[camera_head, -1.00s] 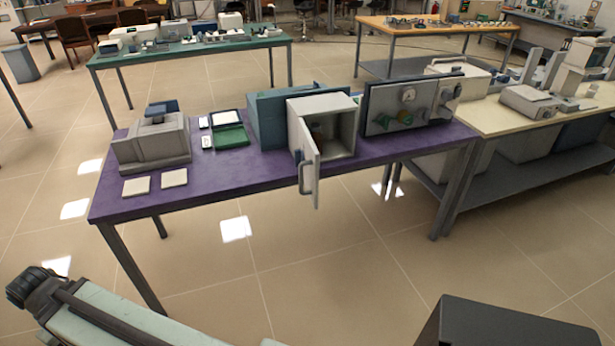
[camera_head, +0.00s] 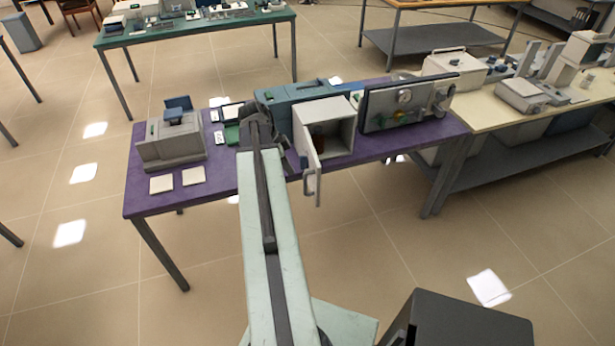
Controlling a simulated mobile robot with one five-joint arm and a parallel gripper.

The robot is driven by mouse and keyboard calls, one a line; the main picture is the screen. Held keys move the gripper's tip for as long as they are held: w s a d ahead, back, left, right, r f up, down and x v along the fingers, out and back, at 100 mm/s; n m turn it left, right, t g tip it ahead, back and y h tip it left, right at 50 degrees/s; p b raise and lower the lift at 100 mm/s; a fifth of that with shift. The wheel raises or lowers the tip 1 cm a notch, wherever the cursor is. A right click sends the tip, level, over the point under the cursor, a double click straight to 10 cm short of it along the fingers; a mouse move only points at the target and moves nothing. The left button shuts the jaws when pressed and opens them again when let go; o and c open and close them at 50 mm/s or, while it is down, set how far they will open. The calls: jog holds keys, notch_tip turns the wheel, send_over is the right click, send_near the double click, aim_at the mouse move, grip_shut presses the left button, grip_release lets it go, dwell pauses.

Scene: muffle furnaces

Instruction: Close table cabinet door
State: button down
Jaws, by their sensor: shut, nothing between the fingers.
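The small white table cabinet (camera_head: 342,108) stands on the purple table (camera_head: 228,180). Its door (camera_head: 312,158) is hinged at the left and stands wide open, sticking out toward me past the table's front edge. The door's handle (camera_head: 310,184) is near its free edge. The inside of the cabinet shows, with a small brownish item (camera_head: 319,139) in it. My arm reaches up from the bottom, and its dark far joint lies over the table just left of the door. I cannot make out my gripper's fingers in this view.
A black box (camera_head: 460,322) is at the bottom right.

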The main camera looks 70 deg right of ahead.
jog(key=s+d+f+b, duration=0.4)
jog(key=s+f+b, duration=0.2)
jog(key=f+b, duration=0.3)
jog(key=shift+s+f, duration=0.15)
jog(key=shift+s, duration=0.05)
